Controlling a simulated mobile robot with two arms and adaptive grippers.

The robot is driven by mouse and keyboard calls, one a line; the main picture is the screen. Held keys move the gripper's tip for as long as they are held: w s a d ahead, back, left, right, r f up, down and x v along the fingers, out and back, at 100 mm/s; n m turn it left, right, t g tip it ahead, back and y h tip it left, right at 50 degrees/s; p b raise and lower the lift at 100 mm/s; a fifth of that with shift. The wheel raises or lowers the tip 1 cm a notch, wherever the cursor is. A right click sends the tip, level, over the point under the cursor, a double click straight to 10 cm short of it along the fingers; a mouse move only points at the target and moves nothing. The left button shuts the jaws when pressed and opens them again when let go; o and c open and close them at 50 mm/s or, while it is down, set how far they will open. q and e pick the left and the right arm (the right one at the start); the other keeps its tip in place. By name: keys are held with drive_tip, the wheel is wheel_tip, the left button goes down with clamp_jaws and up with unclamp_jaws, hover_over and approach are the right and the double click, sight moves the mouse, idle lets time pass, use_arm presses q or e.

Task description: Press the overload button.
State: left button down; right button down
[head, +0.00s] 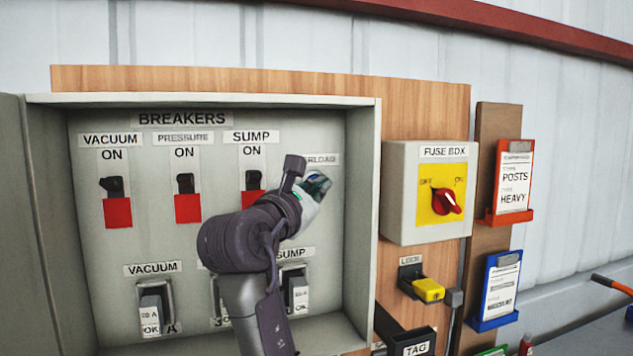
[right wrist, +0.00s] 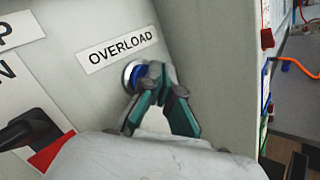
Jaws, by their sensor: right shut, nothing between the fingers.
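The overload button shows in the right wrist view as a blue button with a silver ring (right wrist: 129,74), just below the OVERLOAD label (right wrist: 117,49). My right gripper (right wrist: 154,72) is shut and empty. Its fingertips overlap the right side of the button in that view; I cannot tell for sure whether they touch it. In the head view my right gripper (head: 318,184) is inside the breaker box at its right side, below the partly covered OVERLOAD label (head: 322,159). The arm and gripper hide most of the button there. My left gripper is not in view.
The breaker box (head: 362,220) has a raised right wall close to my gripper. Breakers marked VACUUM (head: 117,212), PRESSURE (head: 187,208) and SUMP (head: 253,181) are at ON. The fuse box (head: 400,195) with a red knob and a yellow lock (head: 428,290) are to the right.

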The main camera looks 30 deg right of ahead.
drive_tip(key=shift+w+d+p, duration=0.1)
drive_tip(key=shift+w+p, duration=0.3)
drive_tip(key=shift+w, duration=0.05)
idle(0.8)
idle(0.3)
drive_tip(key=shift+s+a, duration=0.25)
drive_tip(key=shift+s, duration=0.55)
drive_tip(key=s, duration=0.2)
drive_tip(key=s+a, duration=0.1)
drive_tip(key=s, duration=0.2)
drive_tip(key=shift+p, duration=0.35)
drive_tip(key=shift+w, duration=0.1)
idle(0.4)
